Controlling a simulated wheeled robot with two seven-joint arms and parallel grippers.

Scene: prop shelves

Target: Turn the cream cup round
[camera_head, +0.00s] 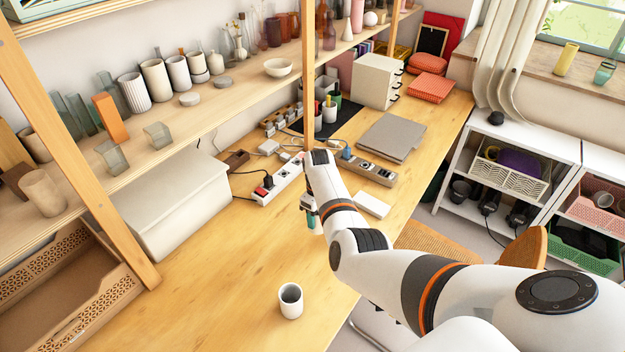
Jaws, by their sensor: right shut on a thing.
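A pale cream-white cup (290,301) stands upright on the wooden desk (220,300), near its front edge. It looks empty, with a darker grey inside, and no handle shows. My right gripper (311,222) is above the desk, behind the cup in the picture and clearly apart from it. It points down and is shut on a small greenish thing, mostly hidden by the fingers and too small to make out. My left gripper is not in view.
A wooden post (308,75) rises beside my right wrist. A large pale box (170,200) stands left under the shelf. The desk around the cup is clear.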

